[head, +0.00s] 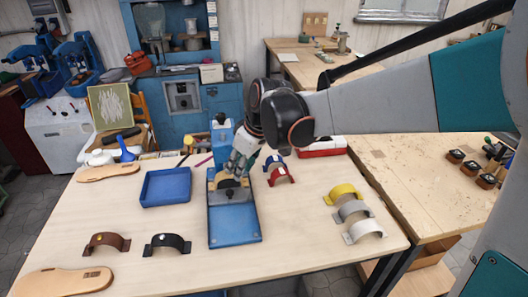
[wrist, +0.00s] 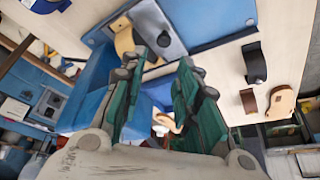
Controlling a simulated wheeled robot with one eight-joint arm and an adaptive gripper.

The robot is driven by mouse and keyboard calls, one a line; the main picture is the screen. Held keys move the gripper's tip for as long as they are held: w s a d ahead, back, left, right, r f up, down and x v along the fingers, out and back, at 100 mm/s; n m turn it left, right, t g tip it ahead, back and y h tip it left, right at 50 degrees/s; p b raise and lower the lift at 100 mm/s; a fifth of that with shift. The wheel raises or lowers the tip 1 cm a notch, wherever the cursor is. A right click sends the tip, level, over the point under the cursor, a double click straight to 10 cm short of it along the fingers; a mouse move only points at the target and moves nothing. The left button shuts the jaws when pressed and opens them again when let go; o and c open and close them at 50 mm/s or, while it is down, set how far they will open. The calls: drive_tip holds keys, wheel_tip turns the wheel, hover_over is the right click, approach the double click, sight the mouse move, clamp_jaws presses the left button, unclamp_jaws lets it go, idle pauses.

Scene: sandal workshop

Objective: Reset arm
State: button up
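My arm reaches in from the right in the head view. My gripper (head: 240,162) is over the back end of a blue fixture (head: 235,228) at the middle of the table. In the wrist view the two green-and-grey fingers of my gripper (wrist: 161,62) stand apart with nothing held between them. A tan curved piece (head: 229,182) sits in the fixture just below the fingers. It also shows in the wrist view (wrist: 124,40), beside a grey metal plate. The fingers partly hide the fixture's back end in the head view.
A blue tray (head: 166,203) lies left of the fixture. Brown (head: 106,243) and black (head: 167,243) straps lie front left, a red strap (head: 281,175) close right of the gripper, and a yellow strap (head: 342,193) further right. A sole (head: 65,283) lies front left. The front right tabletop is clear.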

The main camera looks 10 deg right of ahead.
drive_tip(key=shift+s+r, duration=0.1)
drive_tip(key=shift+s, duration=0.1)
drive_tip(key=s+d+r+m+t+h, duration=0.1)
drive_tip(key=s+d+m, duration=0.3)
drive_tip(key=s, duration=0.6)
drive_tip(key=s+d+r+m+t+h, duration=0.1)
drive_tip(key=s+d+m, duration=0.3)
drive_tip(key=s+d, duration=0.4)
drive_tip(key=s+t+h+b, duration=0.1)
drive_tip(key=s, duration=0.2)
drive_tip(key=shift+s+d+m+t, duration=0.3)
drive_tip(key=shift+d+t, duration=0.05)
drive_tip(key=shift+t, duration=0.05)
